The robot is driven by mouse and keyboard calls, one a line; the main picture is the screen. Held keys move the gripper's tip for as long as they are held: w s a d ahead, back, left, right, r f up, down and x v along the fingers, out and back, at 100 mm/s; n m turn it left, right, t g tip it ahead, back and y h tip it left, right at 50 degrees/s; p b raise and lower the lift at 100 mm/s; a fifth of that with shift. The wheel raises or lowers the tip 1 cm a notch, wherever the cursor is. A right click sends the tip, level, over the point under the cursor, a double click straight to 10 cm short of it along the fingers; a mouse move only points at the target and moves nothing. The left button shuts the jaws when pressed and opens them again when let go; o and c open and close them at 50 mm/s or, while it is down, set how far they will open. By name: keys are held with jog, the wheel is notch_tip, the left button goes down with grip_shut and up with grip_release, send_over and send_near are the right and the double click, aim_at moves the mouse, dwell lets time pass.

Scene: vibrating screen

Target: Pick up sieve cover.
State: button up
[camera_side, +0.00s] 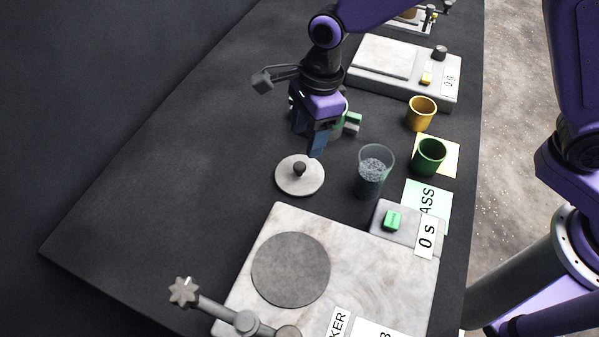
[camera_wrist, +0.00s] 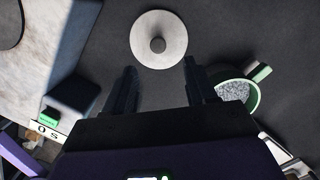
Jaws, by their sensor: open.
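The sieve cover (camera_side: 300,178) is a light round disc with a dark knob on top, lying flat on the dark table. It also shows at the top middle of the wrist view (camera_wrist: 158,38). My gripper (camera_side: 317,146) is above and behind it in the side view, with its fingers pointing down. In the wrist view the fingers (camera_wrist: 158,82) are apart with nothing between them, and the cover lies just beyond their tips. The gripper is open and does not hold the cover.
A glass of grainy material (camera_side: 371,174) stands right of the cover. A green-rimmed container (camera_wrist: 238,92) sits beside one finger. Yellow (camera_side: 421,113) and green (camera_side: 429,156) cups, a scale (camera_side: 370,85) and the shaker base (camera_side: 370,265) are around. The table left is clear.

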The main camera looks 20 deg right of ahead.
aim_at(299, 165)
jog(key=shift+s+a+f, duration=0.1)
jog(key=shift+a+f, duration=0.15)
jog(key=shift+f, duration=1)
jog(key=shift+a+f, duration=0.2)
jog(key=shift+f, duration=1.05)
jog(key=shift+s+a+f, duration=0.1)
jog(key=shift+a+f, duration=0.15)
jog(key=shift+f, duration=1)
jog(key=shift+c, duration=0.3)
grip_shut()
